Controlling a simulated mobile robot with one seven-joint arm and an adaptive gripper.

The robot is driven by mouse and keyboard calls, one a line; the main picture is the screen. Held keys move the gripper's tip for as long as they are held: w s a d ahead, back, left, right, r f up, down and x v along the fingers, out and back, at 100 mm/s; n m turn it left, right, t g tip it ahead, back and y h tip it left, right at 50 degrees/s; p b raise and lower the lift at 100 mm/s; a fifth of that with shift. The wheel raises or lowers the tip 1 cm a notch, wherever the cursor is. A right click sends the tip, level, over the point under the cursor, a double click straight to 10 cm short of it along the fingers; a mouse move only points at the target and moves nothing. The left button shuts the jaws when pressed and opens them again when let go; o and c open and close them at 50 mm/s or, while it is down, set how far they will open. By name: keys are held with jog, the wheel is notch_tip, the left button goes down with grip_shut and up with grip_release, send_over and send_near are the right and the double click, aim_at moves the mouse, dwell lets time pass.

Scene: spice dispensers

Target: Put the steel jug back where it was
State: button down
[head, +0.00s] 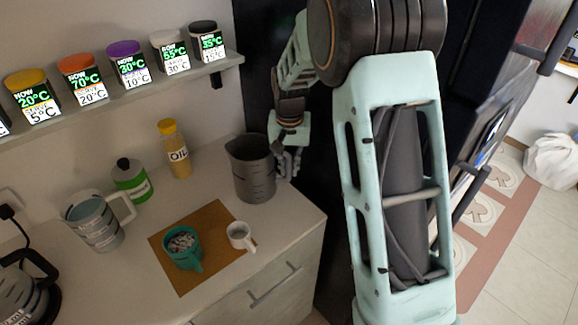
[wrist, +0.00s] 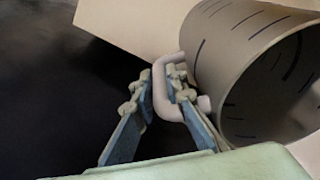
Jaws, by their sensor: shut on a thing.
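The steel jug (head: 252,170) is a dark grey cylinder with a spout at its left rim. It stands upright at the right end of the counter in the head view; I cannot tell whether its base touches the counter. In the wrist view the jug (wrist: 235,60) fills the upper right, with marking lines on its side. My gripper (head: 288,165) is at the jug's right side, against the dark cabinet. In the wrist view my gripper (wrist: 165,95) has its fingers on either side of the jug's handle (wrist: 168,72) and is shut on it.
A brown mat (head: 205,275) with a teal mug (head: 183,250) and a white cup (head: 240,236) lies in front of the jug. An oil bottle (head: 174,150), a green-labelled bottle (head: 131,181) and a measuring jug (head: 92,222) stand left. A shelf (head: 130,92) with spice dispensers hangs above.

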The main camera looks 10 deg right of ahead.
jog(key=shift+f, duration=0.1)
jog(key=c, duration=1.9)
grip_release()
jog(key=shift+c, duration=0.2)
notch_tip(320, 180, up, 12)
jog(key=s, duration=0.1)
jog(key=shift+s, duration=0.3)
